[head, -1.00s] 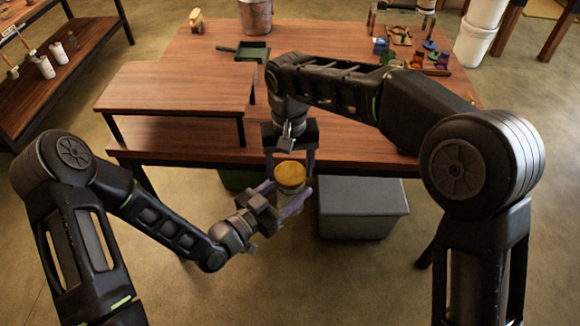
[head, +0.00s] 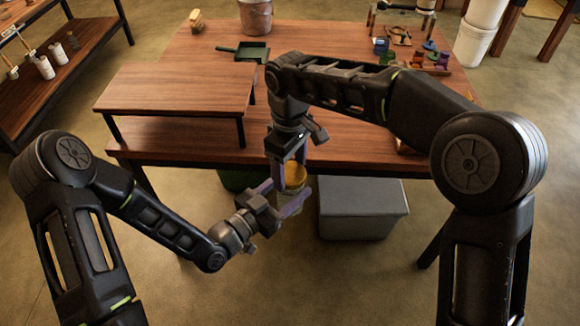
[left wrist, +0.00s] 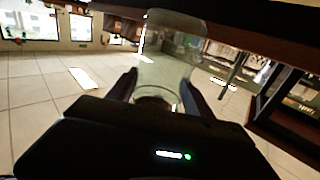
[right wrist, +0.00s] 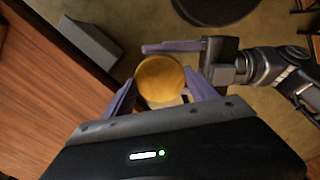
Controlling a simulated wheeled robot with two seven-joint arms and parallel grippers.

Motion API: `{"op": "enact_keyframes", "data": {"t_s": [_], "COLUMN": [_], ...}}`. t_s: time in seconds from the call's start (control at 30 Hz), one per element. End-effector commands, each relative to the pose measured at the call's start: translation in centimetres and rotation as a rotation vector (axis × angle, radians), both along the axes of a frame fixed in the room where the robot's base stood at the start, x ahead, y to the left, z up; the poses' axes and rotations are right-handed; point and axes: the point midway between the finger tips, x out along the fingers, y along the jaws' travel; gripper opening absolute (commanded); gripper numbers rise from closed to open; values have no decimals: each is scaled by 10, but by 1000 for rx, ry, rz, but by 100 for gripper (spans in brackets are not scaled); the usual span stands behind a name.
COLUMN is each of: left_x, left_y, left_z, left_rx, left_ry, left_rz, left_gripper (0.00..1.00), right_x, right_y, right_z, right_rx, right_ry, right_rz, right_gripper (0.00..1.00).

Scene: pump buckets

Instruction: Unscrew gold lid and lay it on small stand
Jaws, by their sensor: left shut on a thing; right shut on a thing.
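A clear jar (left wrist: 165,65) with a gold lid (head: 294,173) is held upright in front of the table's front edge. My left gripper (head: 290,194) is shut around the jar's body from the left. The left wrist view shows the clear jar between its fingers. My right gripper (right wrist: 158,92) comes down from above and is shut on the gold lid (right wrist: 160,80). The lid sits at the top of the jar; whether it is loose cannot be told. The small stand (head: 180,88) is a low wooden riser with dark legs on the table's left side. Its top is bare.
The wooden table (head: 345,125) has free room in its middle. A green dustpan (head: 247,51), a metal bucket (head: 256,15) and a brush (head: 196,20) are at the back. Several small coloured items stand back right. A grey bin (head: 362,208) is under the front edge.

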Motion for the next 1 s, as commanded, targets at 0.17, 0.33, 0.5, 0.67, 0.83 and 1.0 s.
{"op": "enact_keyframes", "data": {"t_s": [0.17, 0.33, 0.5, 0.67, 0.83, 1.0], "left_x": [0, 0, 0, 0, 0, 0], "left_y": [0, 0, 0, 0, 0, 0], "left_z": [1, 1, 1, 1, 1, 1], "left_rx": [-1, -1, -1, -1, -1, -1], "left_ry": [-2, -2, -2, -2, -2, -2], "left_rz": [-1, -1, -1, -1, -1, -1], "left_gripper": [0, 0, 0, 0, 0, 0], "right_x": [0, 0, 0, 0, 0, 0], "right_y": [0, 0, 0, 0, 0, 0], "right_z": [0, 1, 6, 12, 18, 22], "right_rx": [0, 1, 0, 0, 0, 1], "right_ry": [0, 0, -1, 0, -1, 0], "right_rz": [0, -1, 0, 0, -1, 0], "right_gripper": [18, 18, 18, 18, 18, 18]}}
